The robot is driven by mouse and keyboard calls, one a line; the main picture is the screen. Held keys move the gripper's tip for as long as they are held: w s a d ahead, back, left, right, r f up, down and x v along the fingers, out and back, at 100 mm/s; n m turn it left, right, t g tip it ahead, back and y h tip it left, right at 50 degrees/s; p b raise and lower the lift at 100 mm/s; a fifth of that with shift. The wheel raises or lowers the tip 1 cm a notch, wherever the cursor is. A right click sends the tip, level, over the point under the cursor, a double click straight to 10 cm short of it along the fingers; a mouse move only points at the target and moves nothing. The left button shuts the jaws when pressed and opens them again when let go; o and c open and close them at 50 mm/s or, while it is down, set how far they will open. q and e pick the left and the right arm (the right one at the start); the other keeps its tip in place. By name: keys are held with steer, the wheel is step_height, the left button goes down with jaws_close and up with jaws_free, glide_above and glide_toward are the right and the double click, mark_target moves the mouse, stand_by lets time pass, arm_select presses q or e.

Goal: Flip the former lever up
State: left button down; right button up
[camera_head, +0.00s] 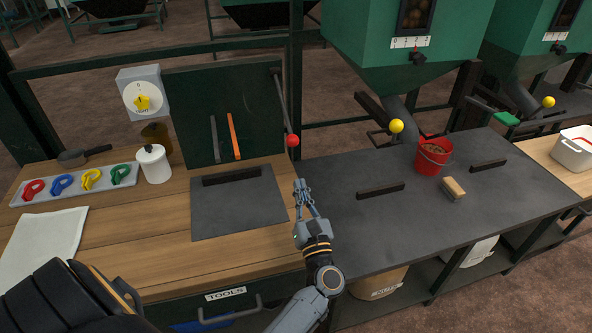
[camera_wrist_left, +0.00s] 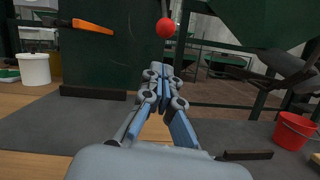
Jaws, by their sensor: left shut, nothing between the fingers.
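A lever (camera_head: 284,108) with a red ball knob (camera_head: 293,140) is at the right edge of the dark green panel (camera_head: 205,85); its rod slants down to the knob. The task does not tell which lever is the former lever, but this is the closest one to my gripper. My left gripper (camera_head: 302,190) is shut and empty, below the red knob in the head view. In the left wrist view the red knob (camera_wrist_left: 165,28) is above and beyond my fingertips (camera_wrist_left: 158,75), with a visible gap. My right gripper is not in view.
Two yellow-knobbed levers (camera_head: 396,126) (camera_head: 549,102) are under green hoppers to the right. A red bucket (camera_head: 433,156) and a brush-like block (camera_head: 453,188) stand on the dark table (camera_head: 340,235). A white pot (camera_head: 152,164) and a tray of coloured clips (camera_head: 50,196) are left.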

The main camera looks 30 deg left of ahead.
arm_select(q)
steer(key=p+x, duration=0.2)
steer(key=x, duration=0.7)
steer(key=shift+a+p, duration=0.2)
steer(key=shift+p, duration=0.2)
steer(key=shift+w+r, duration=0.1)
steer(key=shift+w, duration=0.1)
